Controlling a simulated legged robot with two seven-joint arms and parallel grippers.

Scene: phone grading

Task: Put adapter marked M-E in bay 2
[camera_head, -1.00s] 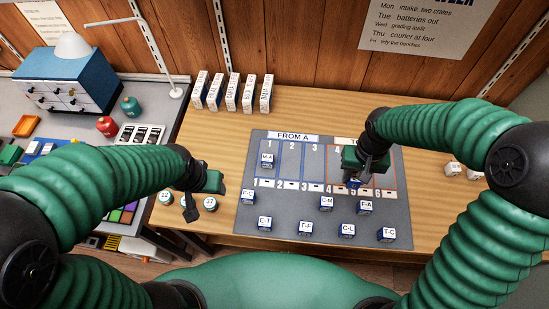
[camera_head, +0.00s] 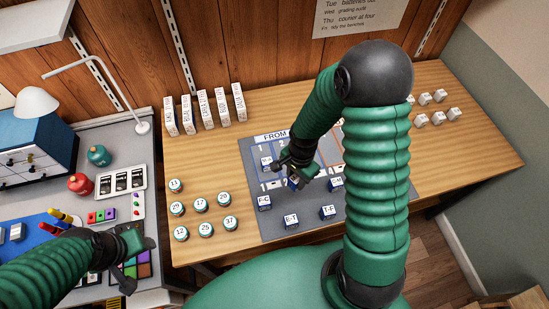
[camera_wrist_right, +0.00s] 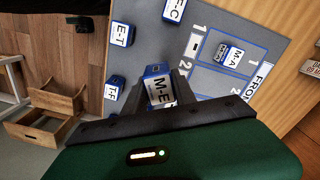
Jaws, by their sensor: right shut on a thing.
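The adapter M-E (camera_wrist_right: 160,88), a blue block with a white label, is held between my right gripper's fingers in the right wrist view. In the head view my right gripper (camera_head: 296,178) is over the grey mat (camera_head: 252,150), around the front of bay 2, and partly hides the held adapter. Bay 2 (camera_wrist_right: 212,80) looks empty in the right wrist view. Adapter M-A (camera_wrist_right: 229,53) lies in bay 1 beside it. I cannot tell the adapter's height over the mat. My left gripper (camera_head: 137,263) is open and empty at the lower left.
Adapters F-C (camera_head: 264,203), E-T (camera_head: 291,221) and T-F (camera_head: 327,212) stand along the mat's front. Several round numbered pots (camera_head: 199,199) stand left of the mat. White boxes (camera_head: 205,109) stand behind. My right arm covers the mat's right part.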

